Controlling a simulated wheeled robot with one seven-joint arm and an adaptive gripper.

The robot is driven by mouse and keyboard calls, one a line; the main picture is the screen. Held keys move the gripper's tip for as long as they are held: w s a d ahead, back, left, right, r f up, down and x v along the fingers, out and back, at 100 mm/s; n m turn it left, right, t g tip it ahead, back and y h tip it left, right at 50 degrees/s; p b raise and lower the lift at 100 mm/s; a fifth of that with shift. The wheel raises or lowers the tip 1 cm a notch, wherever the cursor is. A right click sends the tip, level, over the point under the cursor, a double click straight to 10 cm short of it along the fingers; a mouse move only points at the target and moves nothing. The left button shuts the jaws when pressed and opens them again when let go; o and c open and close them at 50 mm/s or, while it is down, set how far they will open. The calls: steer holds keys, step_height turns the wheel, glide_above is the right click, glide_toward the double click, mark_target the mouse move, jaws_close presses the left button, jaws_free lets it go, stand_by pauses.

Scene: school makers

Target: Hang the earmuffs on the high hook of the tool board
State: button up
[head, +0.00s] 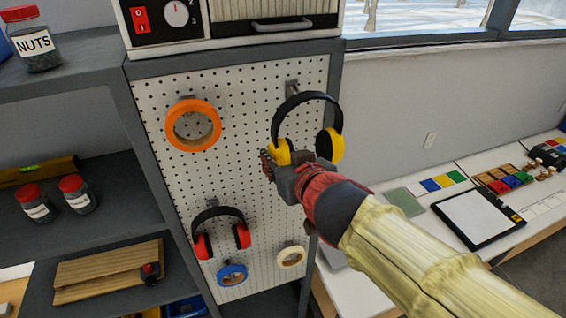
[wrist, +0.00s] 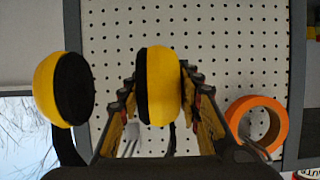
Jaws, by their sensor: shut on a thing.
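The earmuffs with yellow cups and a black band (head: 306,98) are in front of the tool board's upper right. My gripper (head: 275,165) is shut on their left cup. In the wrist view that yellow cup (wrist: 165,88) sits between the fingers, and the other cup (wrist: 58,88) hangs free beside them. The high hook (head: 292,88) sticks out of the perforated white tool board (head: 240,110) at the top right. The band's top overlaps the hook's lower end in the head view; I cannot tell whether they touch.
An orange tape ring (head: 192,125) hangs at the board's upper left. Red earmuffs (head: 221,230), a blue tape ring (head: 232,274) and a cream tape ring (head: 291,257) hang lower. A machine (head: 230,20) stands above the board. Shelves are left, a worktable (head: 410,235) right.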

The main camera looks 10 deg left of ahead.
steer(key=shift+r+b+x, duration=0.25)
steer(key=shift+b+x, duration=0.2)
steer(key=shift+x, duration=1.05)
steer(key=shift+r+b+x, duration=0.2)
steer(key=shift+b+x, duration=0.25)
steer(key=shift+x, duration=1)
steer(key=shift+w+a, duration=0.1)
steer(key=shift+w, duration=0.15)
steer(key=o, duration=1.4)
steer(key=shift+s, duration=0.1)
